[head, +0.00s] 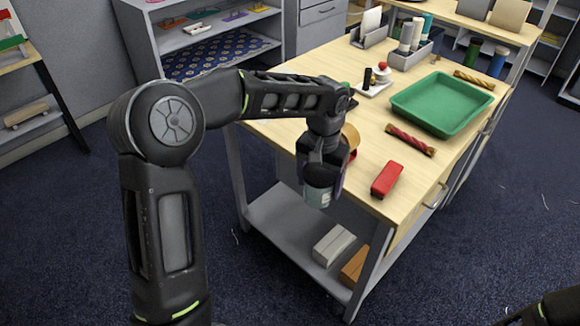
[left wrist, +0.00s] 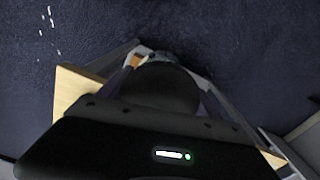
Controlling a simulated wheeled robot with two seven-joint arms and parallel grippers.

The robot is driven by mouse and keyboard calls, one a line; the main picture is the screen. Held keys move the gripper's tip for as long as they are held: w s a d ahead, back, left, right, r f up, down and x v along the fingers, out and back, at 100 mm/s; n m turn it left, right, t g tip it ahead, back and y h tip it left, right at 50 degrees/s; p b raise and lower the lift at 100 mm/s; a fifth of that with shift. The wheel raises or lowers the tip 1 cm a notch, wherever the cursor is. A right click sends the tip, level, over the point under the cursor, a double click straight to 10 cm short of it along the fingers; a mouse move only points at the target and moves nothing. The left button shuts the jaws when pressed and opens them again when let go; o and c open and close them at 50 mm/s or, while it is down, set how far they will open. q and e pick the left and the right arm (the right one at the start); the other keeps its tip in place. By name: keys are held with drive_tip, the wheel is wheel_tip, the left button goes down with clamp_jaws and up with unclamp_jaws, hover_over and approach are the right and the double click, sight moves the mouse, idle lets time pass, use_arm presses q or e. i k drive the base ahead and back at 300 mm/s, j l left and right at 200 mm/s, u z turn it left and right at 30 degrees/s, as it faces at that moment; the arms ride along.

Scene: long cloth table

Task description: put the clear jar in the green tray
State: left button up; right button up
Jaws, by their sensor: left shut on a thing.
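The clear jar (head: 318,197), with a dark top, hangs between the fingers of my left gripper (head: 321,180) in the head view. The gripper points down and is shut on the jar, just off the table's near left edge, above the lower shelf. In the left wrist view a dark round shape (left wrist: 160,88), likely the jar's top, fills the space between the fingers. The green tray (head: 441,104) lies on the table at the back right and looks empty. My right gripper is not in view; only a bit of my right arm shows at the bottom right corner.
On the table (head: 345,134) are a red stapler-like block (head: 386,179), a twisted dark red bar (head: 410,140) in front of the tray, and a brown one (head: 474,80) behind it. A small white stand (head: 374,85) is left of the tray. A tan round thing is partly hidden behind my gripper.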

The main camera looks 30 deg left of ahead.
sight(440, 93)
drive_tip(key=l, duration=0.4)
drive_tip(key=i+l, duration=0.15)
drive_tip(key=l, duration=0.2)
drive_tip(key=i+l, duration=0.15)
drive_tip(key=l, duration=0.25)
drive_tip(key=i+l, duration=0.15)
drive_tip(key=l, duration=0.2)
drive_tip(key=i+l, duration=0.15)
drive_tip(key=l, duration=0.25)
drive_tip(key=i+l, duration=0.4)
drive_tip(key=i, duration=0.15)
drive_tip(key=i+l, duration=0.45)
drive_tip(key=i, duration=0.1)
